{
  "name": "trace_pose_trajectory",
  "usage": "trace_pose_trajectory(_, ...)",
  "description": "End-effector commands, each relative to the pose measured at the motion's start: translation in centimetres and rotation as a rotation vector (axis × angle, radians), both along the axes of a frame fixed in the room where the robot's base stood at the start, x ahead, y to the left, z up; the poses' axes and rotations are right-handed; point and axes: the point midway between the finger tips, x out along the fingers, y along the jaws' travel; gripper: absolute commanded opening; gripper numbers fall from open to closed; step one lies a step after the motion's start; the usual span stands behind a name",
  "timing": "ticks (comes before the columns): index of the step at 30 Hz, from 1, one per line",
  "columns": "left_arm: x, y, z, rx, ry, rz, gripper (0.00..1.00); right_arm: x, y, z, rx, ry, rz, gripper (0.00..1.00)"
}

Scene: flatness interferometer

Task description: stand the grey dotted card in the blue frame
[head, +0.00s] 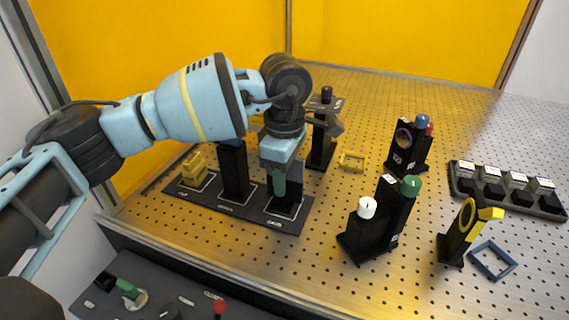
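The blue frame (493,261) lies on the perforated table at the right, beside a black mount with a yellow ring. I cannot pick out the grey dotted card for certain; small pale-topped pieces stand in the black rack (538,205) at the far right, too small to make out dots. My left gripper (281,170) points down over the right end of the black labelled base, far left of the blue frame. A green piece shows at its fingertips, in front of a black block; I cannot tell whether it is gripped. My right gripper is out of view.
The black base (240,215) carries a yellow block (194,168) and black posts. Black mounts with white (367,207), green (411,185) and blue knobs stand mid-table. The yellow-ringed mount (460,230) stands close left of the blue frame. A yellow frame (352,168) lies farther back.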

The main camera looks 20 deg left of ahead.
Motion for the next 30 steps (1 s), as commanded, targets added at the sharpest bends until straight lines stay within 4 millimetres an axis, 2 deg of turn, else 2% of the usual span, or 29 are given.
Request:
trace_pose_trajectory(8,0.0,-0.01,-0.14,-0.001,-0.001,0.0,0.35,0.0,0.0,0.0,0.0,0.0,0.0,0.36)
trace_pose_trajectory(16,0.0,-0.01,-0.11,-0.001,-0.001,0.0,0.01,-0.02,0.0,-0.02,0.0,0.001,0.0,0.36)
trace_pose_trajectory(17,0.0,-0.01,-0.11,-0.001,-0.001,0.0,0.0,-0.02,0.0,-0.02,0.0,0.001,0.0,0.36)
trace_pose_trajectory(30,0.01,-0.03,0.71,-0.001,-0.002,0.0,0.0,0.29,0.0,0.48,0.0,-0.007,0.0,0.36)
